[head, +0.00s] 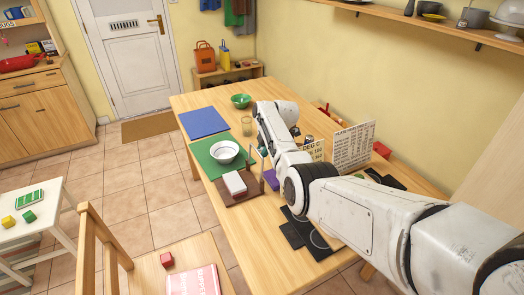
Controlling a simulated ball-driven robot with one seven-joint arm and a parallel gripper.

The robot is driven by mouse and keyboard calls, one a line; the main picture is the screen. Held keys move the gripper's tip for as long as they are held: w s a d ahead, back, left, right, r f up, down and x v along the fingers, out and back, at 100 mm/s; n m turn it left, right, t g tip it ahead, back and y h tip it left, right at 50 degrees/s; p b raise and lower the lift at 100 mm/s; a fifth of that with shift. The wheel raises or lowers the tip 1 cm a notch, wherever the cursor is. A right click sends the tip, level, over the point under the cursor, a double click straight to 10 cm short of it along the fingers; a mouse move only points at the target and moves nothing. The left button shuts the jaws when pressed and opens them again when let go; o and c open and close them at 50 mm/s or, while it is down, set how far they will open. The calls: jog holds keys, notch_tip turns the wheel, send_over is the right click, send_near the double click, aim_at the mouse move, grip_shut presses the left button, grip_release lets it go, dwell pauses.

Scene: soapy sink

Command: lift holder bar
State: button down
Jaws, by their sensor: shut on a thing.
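My gripper (263,150) is at the end of my white arm, over the middle of the wooden table. It is shut on a small dark teal piece, which I take to be the holder bar; the fingers and most of the piece are hard to make out. A brown holder base (241,198) with thin upright posts lies just below and left of the gripper. A white block (233,184) rests on it. A purple block (271,180) lies beside the base, below the gripper.
A white bowl (224,152) sits on a green mat (207,163). A blue mat (204,123), a green bowl (241,101) and a glass (246,126) are farther back. Printed boards (352,146) stand right of my arm. Dark flat pieces (292,235) lie on the near table.

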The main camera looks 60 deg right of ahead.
jog(key=shift+s+f, duration=0.1)
jog(key=shift+f, duration=0.1)
jog(key=c, duration=1.1)
grip_release()
jog(key=shift+d, duration=0.1)
jog(key=shift+r, duration=0.1)
jog(key=v, duration=1)
jog(key=shift+r, duration=0.35)
